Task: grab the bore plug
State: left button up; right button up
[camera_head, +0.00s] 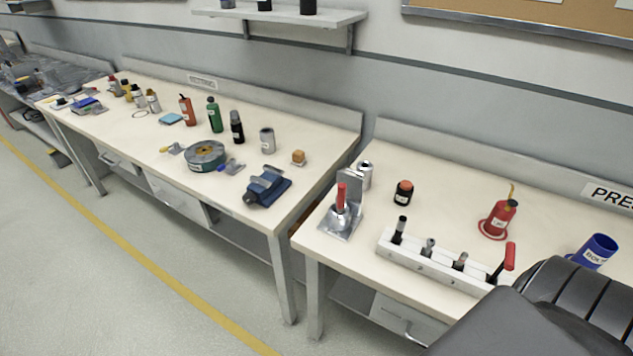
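No item in view can be surely read as the bore plug. A pale rack (432,264) on the near right bench holds several upright tools. They include a black-topped pin (400,228), a short grey pin (428,248), another short dark-topped pin (460,261) and a red-handled tool (509,257) at the right end. A blue cylinder (600,246) lies tilted at the far right, its label too small to read surely. Neither gripper is in view. A dark part at the lower right is mine and hides the bench there.
The right bench (450,200) also holds a red-handled metal stand (341,205), a metal can (365,174), a dark jar (404,193) and a red oil can (498,217). A gap separates it from the left bench, with its blue vise (267,186). The floor in front is clear.

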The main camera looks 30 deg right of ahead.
aim_at(342, 187)
jog(key=u, duration=0.7)
jog(key=k, duration=1.45)
jog(key=z, duration=2.25)
